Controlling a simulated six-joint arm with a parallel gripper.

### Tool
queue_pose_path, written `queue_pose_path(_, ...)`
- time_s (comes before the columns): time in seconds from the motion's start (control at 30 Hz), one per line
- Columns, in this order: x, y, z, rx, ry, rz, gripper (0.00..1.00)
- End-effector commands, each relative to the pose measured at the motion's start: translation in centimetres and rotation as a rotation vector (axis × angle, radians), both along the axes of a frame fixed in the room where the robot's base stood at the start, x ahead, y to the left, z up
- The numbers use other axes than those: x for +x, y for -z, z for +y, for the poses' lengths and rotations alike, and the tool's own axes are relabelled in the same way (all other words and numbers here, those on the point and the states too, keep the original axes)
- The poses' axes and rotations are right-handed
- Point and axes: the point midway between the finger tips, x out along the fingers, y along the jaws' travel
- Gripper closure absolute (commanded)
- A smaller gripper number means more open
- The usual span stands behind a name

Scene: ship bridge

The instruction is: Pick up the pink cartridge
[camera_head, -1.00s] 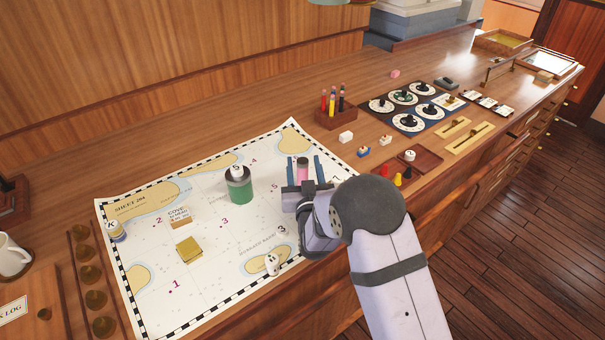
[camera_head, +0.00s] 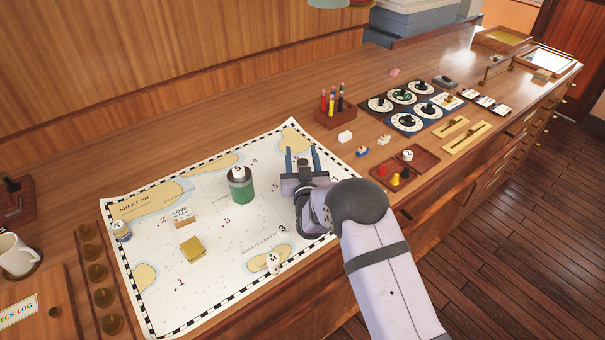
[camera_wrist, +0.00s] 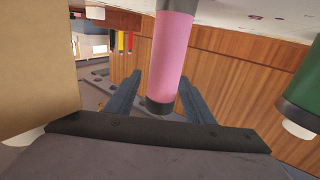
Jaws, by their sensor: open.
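The pink cartridge (camera_wrist: 173,55) shows large in the wrist view, a pink cylinder with a dark end cap. My gripper (camera_wrist: 157,88) is open, with one finger on each side of the cartridge's capped end in the picture. The cartridge appears nearer the right finger, and I cannot tell whether they touch. In the head view my gripper (camera_head: 302,152) is low over the right part of the chart (camera_head: 215,262).
A green jar (camera_head: 240,188) stands left of my gripper; it also shows in the wrist view (camera_wrist: 304,88). A tan surface (camera_wrist: 36,65) fills the wrist view's left. A white die (camera_head: 273,263), yellow block (camera_head: 193,249) and COVE block (camera_head: 183,218) lie on the chart. A pen holder (camera_head: 335,116) stands behind.

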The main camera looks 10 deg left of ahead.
Motion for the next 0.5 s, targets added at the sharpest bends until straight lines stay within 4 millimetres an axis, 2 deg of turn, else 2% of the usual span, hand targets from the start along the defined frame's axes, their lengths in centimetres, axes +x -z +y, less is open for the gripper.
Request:
queue_pose_path(0.17,-0.01,0.04,0.00,0.000,0.000,0.000,0.54)
queue_pose_path(0.3,-0.02,0.03,0.01,0.000,0.000,0.000,0.88)
queue_pose_path(0.37,-0.02,0.03,0.01,0.000,0.000,0.000,0.99)
queue_pose_path(0.5,-0.01,-0.05,0.02,0.000,0.000,-0.001,0.99)
